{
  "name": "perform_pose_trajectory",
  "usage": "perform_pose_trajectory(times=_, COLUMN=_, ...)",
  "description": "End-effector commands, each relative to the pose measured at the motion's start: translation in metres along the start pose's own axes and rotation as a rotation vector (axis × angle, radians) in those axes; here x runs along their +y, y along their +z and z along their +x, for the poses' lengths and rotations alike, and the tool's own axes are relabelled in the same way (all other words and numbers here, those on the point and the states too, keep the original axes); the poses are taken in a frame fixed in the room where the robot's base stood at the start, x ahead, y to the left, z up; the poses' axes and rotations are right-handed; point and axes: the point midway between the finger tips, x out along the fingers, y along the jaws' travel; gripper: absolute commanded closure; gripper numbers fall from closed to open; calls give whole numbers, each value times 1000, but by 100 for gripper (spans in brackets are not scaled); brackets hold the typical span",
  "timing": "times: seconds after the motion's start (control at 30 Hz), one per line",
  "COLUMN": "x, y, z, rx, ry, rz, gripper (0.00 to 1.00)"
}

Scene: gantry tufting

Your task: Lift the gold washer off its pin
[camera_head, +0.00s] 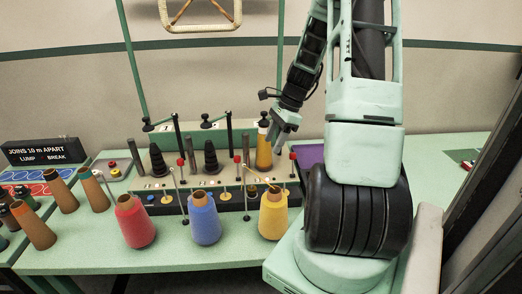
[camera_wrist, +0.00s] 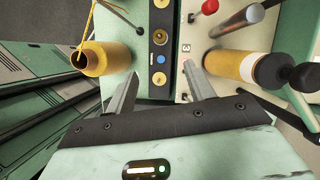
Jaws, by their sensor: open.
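In the wrist view, a gold ring with a dark centre (camera_wrist: 160,37) sits on a dark strip; it looks like the gold washer, and I cannot make out its pin clearly. A plain orange-gold disc (camera_wrist: 160,79) lies nearer on the same strip, with a blue disc (camera_wrist: 161,58) between them. My gripper (camera_wrist: 160,69) is open, its two fingers apart on either side of the strip, with nothing visible held. In the head view my gripper (camera_head: 281,139) hangs above the right part of the machine panel, by the amber package. The washer is too small to identify surely there.
A yellow cone (camera_head: 273,214), a blue cone (camera_head: 205,219) and a red cone (camera_head: 134,221) stand along the front. The amber package (camera_head: 264,152) stands on the panel, close right of my gripper in the wrist view (camera_wrist: 250,66). Red-tipped and metal rods rise nearby.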

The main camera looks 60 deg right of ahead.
Motion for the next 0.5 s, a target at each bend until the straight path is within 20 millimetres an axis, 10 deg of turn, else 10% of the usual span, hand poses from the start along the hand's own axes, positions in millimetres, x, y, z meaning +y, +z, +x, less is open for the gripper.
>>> perform_pose_trajectory(times=0.5, x=2, y=2, z=85, rx=-3, ry=7, rz=-3, gripper=47)
